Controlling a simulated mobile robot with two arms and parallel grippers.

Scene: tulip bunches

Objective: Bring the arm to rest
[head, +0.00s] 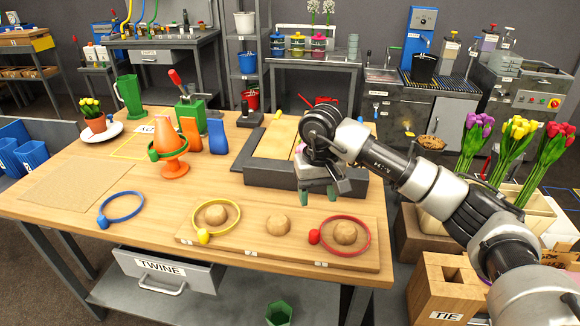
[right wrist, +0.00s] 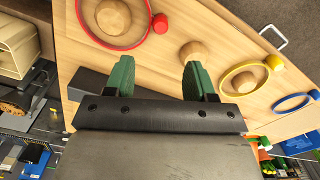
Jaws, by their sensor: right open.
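My right arm reaches in from the right over the work table (head: 90,185). Its gripper (head: 319,193) hangs above the table, by the dark-edged wooden tray (head: 270,178) and behind the board with round knobs. In the right wrist view the two green fingers (right wrist: 158,78) are apart with nothing between them. The bare middle knob (right wrist: 192,52) shows beyond the fingertips, close to one finger in the picture. My left arm and gripper are not in view.
A red ring (head: 368,240) and a yellow ring (head: 239,220) lie around knobs on the board (head: 270,258). A blue ring (head: 121,207) lies at left. An orange cone (head: 168,140) wears a green ring. Purple, yellow and red tulips (head: 520,135) stand at right.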

